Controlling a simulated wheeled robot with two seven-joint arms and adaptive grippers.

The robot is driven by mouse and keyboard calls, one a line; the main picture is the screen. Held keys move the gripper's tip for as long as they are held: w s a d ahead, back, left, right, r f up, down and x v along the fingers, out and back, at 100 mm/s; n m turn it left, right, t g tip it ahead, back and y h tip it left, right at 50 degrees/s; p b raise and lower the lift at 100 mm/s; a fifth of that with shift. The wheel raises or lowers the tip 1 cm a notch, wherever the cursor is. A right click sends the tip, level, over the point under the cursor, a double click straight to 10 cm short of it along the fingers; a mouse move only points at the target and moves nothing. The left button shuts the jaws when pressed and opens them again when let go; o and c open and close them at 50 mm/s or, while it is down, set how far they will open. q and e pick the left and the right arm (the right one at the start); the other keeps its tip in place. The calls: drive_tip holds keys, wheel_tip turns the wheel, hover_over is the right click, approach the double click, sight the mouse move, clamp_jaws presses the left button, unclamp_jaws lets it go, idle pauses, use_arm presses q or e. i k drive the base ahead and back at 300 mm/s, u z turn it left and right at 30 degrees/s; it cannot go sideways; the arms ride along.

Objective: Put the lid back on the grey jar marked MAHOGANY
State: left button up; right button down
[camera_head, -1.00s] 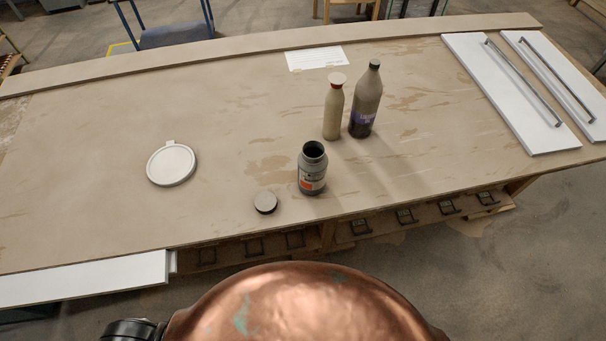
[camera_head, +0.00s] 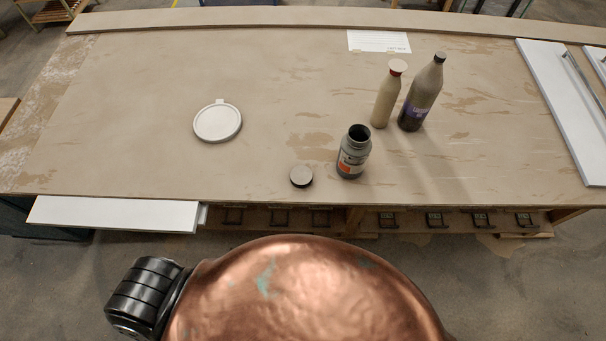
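A grey jar (camera_head: 353,153) with an orange and white label stands upright and open on the workbench, its dark mouth facing up. The label's wording is too small to read. A small round lid (camera_head: 301,176), grey-brown on top with a dark rim, lies on the bench just left of the jar, apart from it and near the front edge. Neither of my grippers shows in the head view.
A round white dish (camera_head: 218,123) lies to the left. White panels (camera_head: 563,115) lie at right. The bench (camera_head: 120,120) is clear at left.

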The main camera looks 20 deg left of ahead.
sight(355, 146)
drive_tip(key=u, duration=1.05)
drive_tip(key=k, duration=0.75)
drive_tip(key=z, duration=0.85)
drive_tip(key=i, duration=0.5)
drive_tip(key=z, duration=0.1)
